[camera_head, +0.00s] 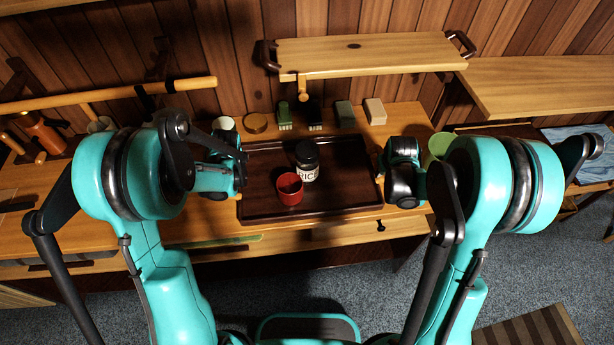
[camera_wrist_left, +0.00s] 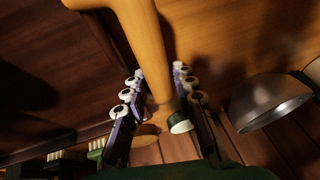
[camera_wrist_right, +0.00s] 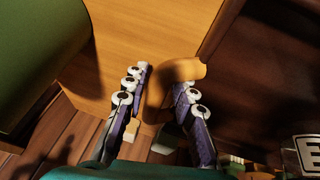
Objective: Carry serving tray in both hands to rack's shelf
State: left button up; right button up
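The serving tray (camera_head: 340,203) is dark brown with a raised rim and lies flat on the wooden table. A red cup (camera_head: 289,190) and a dark jar with a white label (camera_head: 307,163) stand on it. My left gripper (camera_head: 240,165) is at the tray's left side. In the left wrist view its open fingers (camera_wrist_left: 155,92) have a light wooden handle (camera_wrist_left: 150,60) between them. My right gripper (camera_head: 385,163) is at the tray's right side. In the right wrist view its fingers (camera_wrist_right: 162,88) are apart, with a curved wooden handle (camera_wrist_right: 187,70) at the right finger. Contact is unclear.
A raised wooden board (camera_head: 370,52) with dark end handles is behind the tray. Several small blocks and brushes (camera_head: 345,113) stand beneath it. A green cup (camera_head: 440,146) is close to my right gripper.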

pick_arm(q)
jog(key=shift+f, duration=0.2)
pick_arm(e)
jog(key=shift+w+f, duration=0.1)
jog(key=shift+f, duration=0.1)
pick_arm(q)
grip_shut()
pick_arm(e)
grip_shut()
pick_arm(q)
jog(key=shift+r, duration=0.1)
pick_arm(e)
jog(key=shift+r, duration=0.1)
